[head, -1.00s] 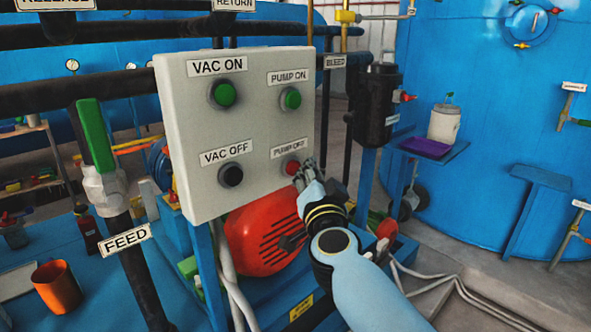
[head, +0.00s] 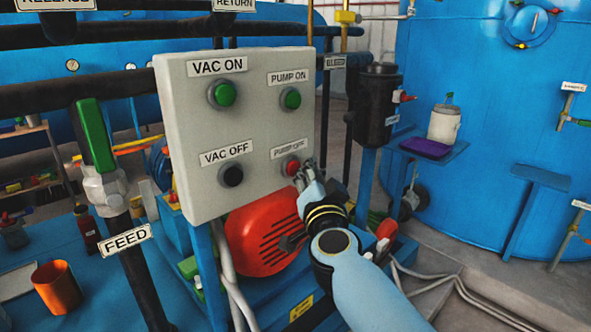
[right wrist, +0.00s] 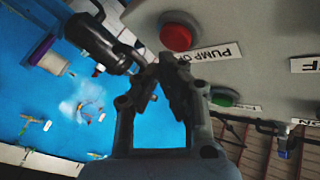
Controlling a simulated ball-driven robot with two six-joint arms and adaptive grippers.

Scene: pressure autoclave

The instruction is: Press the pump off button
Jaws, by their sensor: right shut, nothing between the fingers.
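The red pump off button (head: 290,166) sits at the lower right of the grey control box (head: 185,130), under a PUMP OFF label (head: 289,149). In the right wrist view the red button (right wrist: 178,36) shows beyond the fingertips, with its label beside it. My right gripper (head: 304,170) is shut and empty, just right of the red button in the head view. In the right wrist view the right gripper's fingertips (right wrist: 163,72) stand near the button; a gap shows there in the picture. My left gripper is not in view.
The same box holds a green pump on button (head: 290,98), a green vac on button (head: 222,94) and a black vac off button (head: 231,174). A red pump motor (head: 262,238) lies below the box. A black cylinder (head: 378,105) stands to the right.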

